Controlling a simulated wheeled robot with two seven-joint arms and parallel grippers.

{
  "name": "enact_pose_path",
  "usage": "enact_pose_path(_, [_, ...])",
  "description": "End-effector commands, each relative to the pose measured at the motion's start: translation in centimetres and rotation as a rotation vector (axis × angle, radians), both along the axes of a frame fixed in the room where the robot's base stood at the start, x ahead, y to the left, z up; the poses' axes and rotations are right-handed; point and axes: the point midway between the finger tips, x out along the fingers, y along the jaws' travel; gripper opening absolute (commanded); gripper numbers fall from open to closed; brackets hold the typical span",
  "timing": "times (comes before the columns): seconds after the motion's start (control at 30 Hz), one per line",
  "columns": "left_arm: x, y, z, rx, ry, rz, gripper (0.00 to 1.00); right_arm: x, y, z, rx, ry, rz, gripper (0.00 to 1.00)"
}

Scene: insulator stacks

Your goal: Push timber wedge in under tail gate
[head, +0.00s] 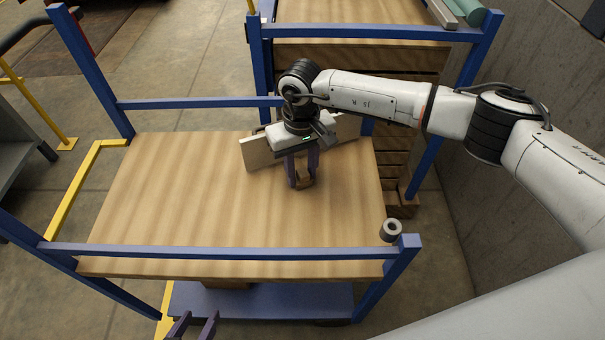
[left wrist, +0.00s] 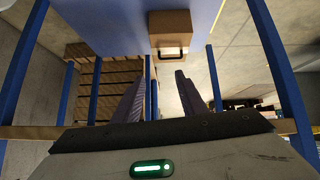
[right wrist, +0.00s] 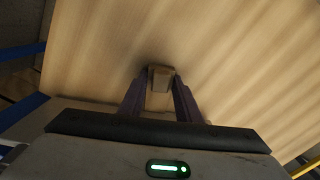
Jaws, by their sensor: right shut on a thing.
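The timber wedge (head: 304,182) is a small brown block at the far right part of the wooden deck. My right gripper (head: 302,180) points down and is shut on it; the right wrist view shows the wedge (right wrist: 160,77) between the fingertips. Whether the wedge touches the deck I cannot tell. A pale board (head: 257,154), perhaps the tail gate, stands slantwise just behind the right gripper, which hides its middle. My left gripper (head: 193,326) is open and empty, low in front of the cart; its spread fingers (left wrist: 158,98) show in the left wrist view.
The wooden deck (head: 170,200) is clear on the left. Blue rails (head: 230,251) and posts frame it. A grey ring-shaped piece (head: 390,230) stands at the front right corner. Stacked timber lies behind in another blue frame. A brown box (left wrist: 170,24) shows ahead of my left gripper.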

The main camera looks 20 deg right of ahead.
Motion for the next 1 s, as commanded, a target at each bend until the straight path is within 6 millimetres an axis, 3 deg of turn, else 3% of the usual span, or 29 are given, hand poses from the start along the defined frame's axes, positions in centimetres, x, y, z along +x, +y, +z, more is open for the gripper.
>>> enact_pose_path(0.3, [-0.3,0.0,-0.3,0.0,0.005,0.0,0.38,0.3,0.1,0.2,0.003,-0.006,0.0,0.08])
enact_pose_path(0.33, [-0.3,0.0,-0.3,-0.001,0.006,0.0,0.38,0.3,0.1,0.2,0.003,-0.006,0.0,0.36])
enact_pose_path(0.43, [-0.5,0.0,-0.4,0.0,0.01,0.001,0.38,0.3,0.1,0.2,0.003,-0.005,0.0,0.52])
enact_pose_path(0.8, [-0.7,-0.1,-0.5,-0.005,0.017,0.002,0.38,0.2,0.0,0.1,0.001,-0.003,0.0,0.52])
enact_pose_path(0.87, [-0.5,-0.1,0.4,-0.015,0.009,0.002,0.38,0.2,0.0,0.1,0.001,-0.003,0.0,0.52])
enact_pose_path(1.0, [-0.2,0.0,1.3,-0.014,-0.003,0.0,0.38,0.3,0.0,3.1,0.002,-0.008,0.001,0.52])
